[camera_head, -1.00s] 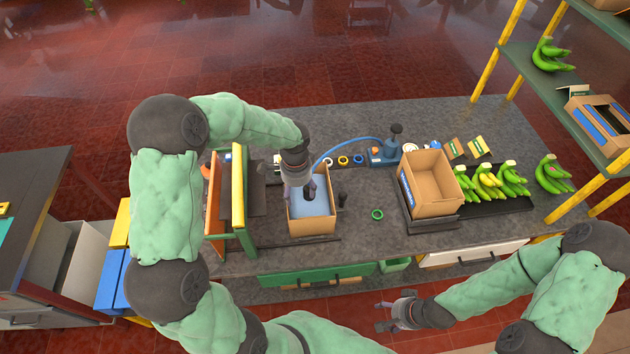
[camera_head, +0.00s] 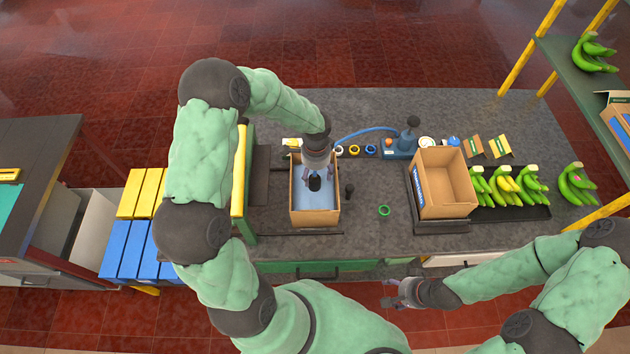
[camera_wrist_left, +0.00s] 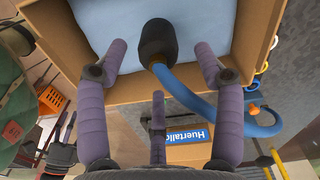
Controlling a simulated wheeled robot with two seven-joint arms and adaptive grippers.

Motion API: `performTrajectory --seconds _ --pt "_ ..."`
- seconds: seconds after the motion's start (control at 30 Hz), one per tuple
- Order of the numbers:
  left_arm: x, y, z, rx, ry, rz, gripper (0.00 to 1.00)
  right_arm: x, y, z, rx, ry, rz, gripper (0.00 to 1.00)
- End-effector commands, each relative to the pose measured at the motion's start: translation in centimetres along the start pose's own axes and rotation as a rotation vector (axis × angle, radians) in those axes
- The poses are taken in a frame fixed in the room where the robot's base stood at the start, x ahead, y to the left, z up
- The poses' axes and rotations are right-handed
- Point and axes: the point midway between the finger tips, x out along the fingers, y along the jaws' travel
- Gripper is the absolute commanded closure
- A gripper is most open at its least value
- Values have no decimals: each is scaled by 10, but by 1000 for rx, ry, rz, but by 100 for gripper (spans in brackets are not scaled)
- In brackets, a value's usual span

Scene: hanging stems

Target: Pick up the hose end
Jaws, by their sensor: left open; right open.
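The hose end is a black nozzle on a blue hose. In the wrist view the nozzle (camera_wrist_left: 157,41) lies on the pale blue lining of a cardboard box (camera_wrist_left: 258,45), beyond and between the spread fingertips of my left gripper (camera_wrist_left: 160,58). In the head view the nozzle (camera_head: 314,183) shows inside the box (camera_head: 314,217), just below my left gripper (camera_head: 317,173). The left gripper is open and empty; I cannot tell whether it touches the nozzle. The blue hose (camera_head: 362,131) arches behind the gripper. My right gripper (camera_head: 393,294) is open and empty in front of the counter.
An empty cardboard box (camera_head: 445,185) stands right on the counter (camera_head: 370,237), beside green bananas (camera_head: 508,184). A blue pump-like device (camera_head: 405,143) and coloured rings stand behind. A green ring (camera_head: 384,211) lies on clear counter. A yellow-edged rack (camera_head: 239,172) stands close left.

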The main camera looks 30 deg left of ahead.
Motion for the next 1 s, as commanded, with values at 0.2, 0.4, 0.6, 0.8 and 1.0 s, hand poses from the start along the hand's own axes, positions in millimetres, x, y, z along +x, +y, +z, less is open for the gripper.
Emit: performTrajectory --seconds 0.2,0.4,0.6,0.8,1.0 --pt "32 0 -2 0 -2 3 32 -3 -1 0 0 0 0 38" --pt "44 -1 -2 0 0 1 32 -2 -1 0 0 0 0 38" --pt "44 -1 -2 0 0 1 32 -2 -1 0 0 0 0 38" --pt "44 -1 -2 0 0 1 88 -2 -1 0 0 0 0 38" --pt "44 -1 -2 0 0 1 100 -2 -1 0 0 0 0 38"
